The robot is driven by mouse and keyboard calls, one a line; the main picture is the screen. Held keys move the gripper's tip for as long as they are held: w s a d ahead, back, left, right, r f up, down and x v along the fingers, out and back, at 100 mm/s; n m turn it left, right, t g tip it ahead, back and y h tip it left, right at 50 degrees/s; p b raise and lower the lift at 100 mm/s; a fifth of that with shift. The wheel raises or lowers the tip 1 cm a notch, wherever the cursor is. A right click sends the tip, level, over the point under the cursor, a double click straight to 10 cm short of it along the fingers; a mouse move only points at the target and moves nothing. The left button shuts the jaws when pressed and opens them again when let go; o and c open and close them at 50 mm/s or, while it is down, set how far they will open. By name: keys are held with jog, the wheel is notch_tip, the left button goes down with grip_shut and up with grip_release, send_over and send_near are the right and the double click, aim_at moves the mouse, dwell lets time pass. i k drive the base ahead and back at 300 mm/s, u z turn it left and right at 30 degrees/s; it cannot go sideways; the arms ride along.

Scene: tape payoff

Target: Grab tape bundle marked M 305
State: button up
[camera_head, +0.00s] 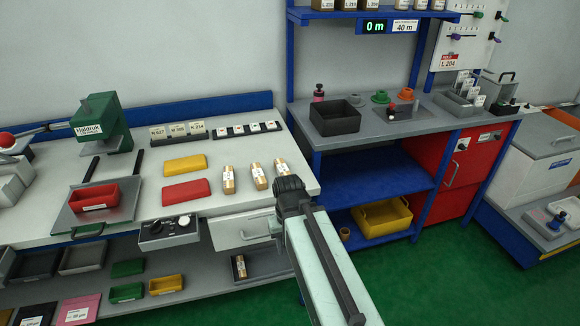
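Three tan bundles with white labels stand near the right end of the white bench: a left one (229,180), a middle one (259,176) and a right one (281,167). A similar bundle (240,267) is in a grey bin on the lower shelf. Their labels are too small to read, so I cannot tell which is M 305. My arm reaches up from the bottom, and its dark end (290,190) appears just in front of the right bundle, partly covering it. No fingers can be made out there, and nothing held is visible.
The white bench (222,212) holds yellow (185,164) and red (186,191) blocks, a red tray (94,197), a green press (101,122) and card holders. A blue-framed grey workbench (375,127) with a black bin (335,117) stands right. Green floor (450,280) is clear at lower right.

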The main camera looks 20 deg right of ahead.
aim_at(280, 165)
jog(key=z, duration=0.9)
jog(key=k, duration=1.4)
jog(key=u, duration=1.5)
jog(key=i, duration=1)
